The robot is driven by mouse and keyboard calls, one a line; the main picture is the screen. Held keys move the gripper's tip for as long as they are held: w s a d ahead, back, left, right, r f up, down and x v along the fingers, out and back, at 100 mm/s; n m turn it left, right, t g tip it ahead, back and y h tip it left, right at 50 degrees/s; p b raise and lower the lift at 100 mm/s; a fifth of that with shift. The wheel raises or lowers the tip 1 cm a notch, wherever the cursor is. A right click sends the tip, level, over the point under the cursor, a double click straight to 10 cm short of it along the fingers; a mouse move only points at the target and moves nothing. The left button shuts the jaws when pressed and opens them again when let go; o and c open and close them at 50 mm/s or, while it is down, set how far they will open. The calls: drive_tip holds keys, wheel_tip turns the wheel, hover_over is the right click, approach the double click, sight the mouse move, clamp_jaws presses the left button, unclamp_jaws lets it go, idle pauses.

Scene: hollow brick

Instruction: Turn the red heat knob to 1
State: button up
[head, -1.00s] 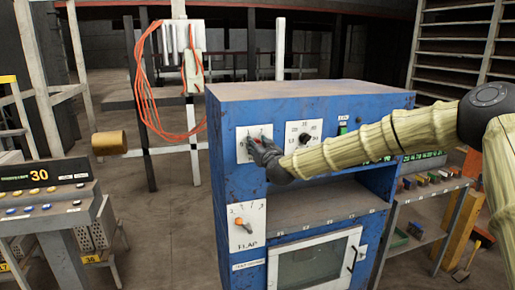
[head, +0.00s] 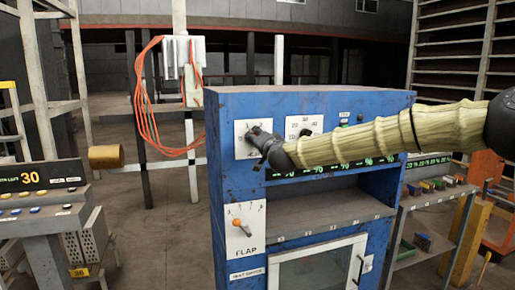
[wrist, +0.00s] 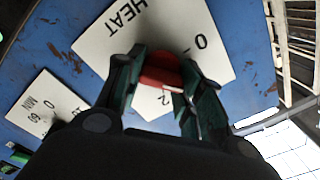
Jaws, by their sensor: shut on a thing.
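The blue cabinet (head: 310,97) carries a white HEAT plate (head: 241,127) at its upper left. My gripper (head: 256,136) is at that plate. In the wrist view the HEAT plate (wrist: 98,42) appears turned, with its lettering nearly upside down. The red heat knob (wrist: 160,70) sits between the two fingers of my gripper (wrist: 165,72), which are shut on it. A 0 shows right of the knob and a 2 below it. The right finger covers the plate between those marks, so the 1 and the knob's exact pointing are hidden.
A MIN timer plate (wrist: 45,110) with another dial sits beside the HEAT plate. Below is an orange FLAP lever (head: 240,226) on its own white plate. A shelf recess (head: 330,208) and a glass-fronted door (head: 312,270) lie lower down.

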drive_tip(key=shift+d+m+b, duration=0.1)
drive_tip(key=shift+m+b, duration=0.5)
drive_tip(key=shift+m, duration=0.2)
drive_tip(key=o, duration=1)
drive_tip(key=v, duration=1.2)
drive_tip(key=shift+d, duration=0.1)
